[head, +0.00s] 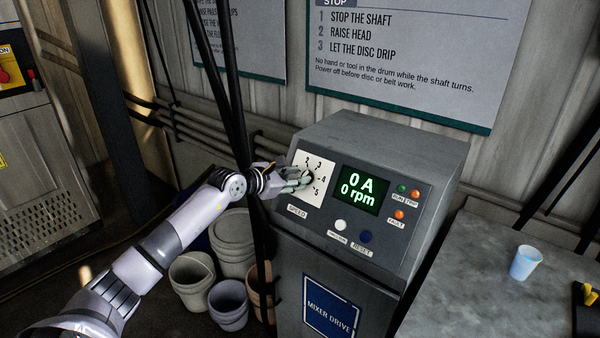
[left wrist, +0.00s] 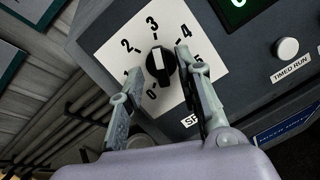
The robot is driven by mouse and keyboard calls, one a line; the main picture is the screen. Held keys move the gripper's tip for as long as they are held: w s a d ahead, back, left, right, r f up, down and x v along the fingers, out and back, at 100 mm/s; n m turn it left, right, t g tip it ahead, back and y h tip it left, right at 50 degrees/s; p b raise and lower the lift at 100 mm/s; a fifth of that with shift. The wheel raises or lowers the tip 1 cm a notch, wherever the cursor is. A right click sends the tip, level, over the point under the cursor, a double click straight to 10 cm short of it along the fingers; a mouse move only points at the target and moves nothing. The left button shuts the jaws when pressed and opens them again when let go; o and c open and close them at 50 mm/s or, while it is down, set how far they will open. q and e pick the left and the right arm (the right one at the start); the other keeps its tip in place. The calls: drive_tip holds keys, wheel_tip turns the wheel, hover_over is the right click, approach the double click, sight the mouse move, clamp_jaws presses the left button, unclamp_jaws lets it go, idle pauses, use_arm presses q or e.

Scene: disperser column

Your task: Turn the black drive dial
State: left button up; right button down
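The black drive dial (left wrist: 160,64) sits on a white scale plate (left wrist: 112,48) numbered 0 to 5 in the left wrist view. A pale bar runs along its face, roughly between the 3 and the 0; I cannot tell which end is the pointer. My left gripper (left wrist: 160,60) is open, with one finger on each side of the dial. Gaps seem to show between the fingers and the dial, but contact is hard to judge. In the head view the left gripper (head: 298,178) is at the scale plate and partly hides the dial. My right gripper is not in view.
Buckets (head: 192,280) stand below my left arm. A bench (head: 475,275) with a blue cup (head: 525,262) is at right.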

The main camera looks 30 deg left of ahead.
use_arm(q)
drive_tip(key=shift+x, duration=1.25)
clamp_jaws()
